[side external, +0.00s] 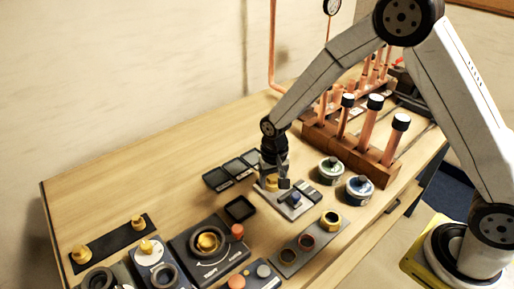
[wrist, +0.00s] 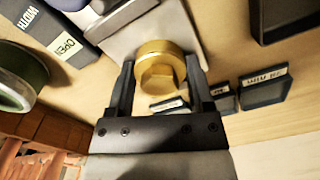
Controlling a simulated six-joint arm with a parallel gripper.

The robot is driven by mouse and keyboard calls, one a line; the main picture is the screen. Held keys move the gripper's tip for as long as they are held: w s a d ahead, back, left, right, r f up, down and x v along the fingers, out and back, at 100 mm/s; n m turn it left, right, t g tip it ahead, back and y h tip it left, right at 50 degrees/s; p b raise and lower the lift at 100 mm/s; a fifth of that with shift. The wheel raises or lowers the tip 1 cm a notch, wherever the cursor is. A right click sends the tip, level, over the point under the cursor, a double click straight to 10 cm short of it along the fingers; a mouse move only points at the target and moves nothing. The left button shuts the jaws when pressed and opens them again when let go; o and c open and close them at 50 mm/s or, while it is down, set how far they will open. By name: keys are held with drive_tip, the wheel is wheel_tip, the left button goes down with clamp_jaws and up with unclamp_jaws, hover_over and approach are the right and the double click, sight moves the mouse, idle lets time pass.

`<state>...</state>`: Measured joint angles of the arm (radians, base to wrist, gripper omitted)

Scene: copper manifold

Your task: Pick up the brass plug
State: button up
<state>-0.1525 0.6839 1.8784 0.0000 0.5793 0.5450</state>
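The brass plug (wrist: 160,72), gold with a hexagonal head on a round flange, is between the two fingers of my gripper (wrist: 160,68) in the wrist view. My fingers stand open, one on each side of it, close to its edges; I cannot tell if they touch it. In the side external view my gripper (side external: 279,178) points down over a pale plate (side external: 290,205), and the plug (side external: 271,184) shows partly behind a finger. The plug's underside is hidden.
Dark trays (side external: 231,172) lie behind the gripper, and a small black tray (side external: 240,209) in front. Two round tins (side external: 359,189) stand to the right. A wooden rack (side external: 350,150) holds upright copper pipes. Other brass fittings (side external: 82,254) sit on panels at left. The back left tabletop is clear.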

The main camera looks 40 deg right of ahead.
sight(273, 177)
clamp_jaws()
drive_tip(key=shift+r, duration=0.1)
drive_tip(key=shift+r, duration=1.6)
drive_tip(key=s+d+r, duration=0.1)
drive_tip(key=s+r, duration=0.8)
drive_tip(key=s, duration=0.4)
drive_tip(key=shift+s+d+r, duration=0.3)
drive_tip(key=shift+s+d, duration=0.05)
drive_tip(key=shift+s, duration=0.05)
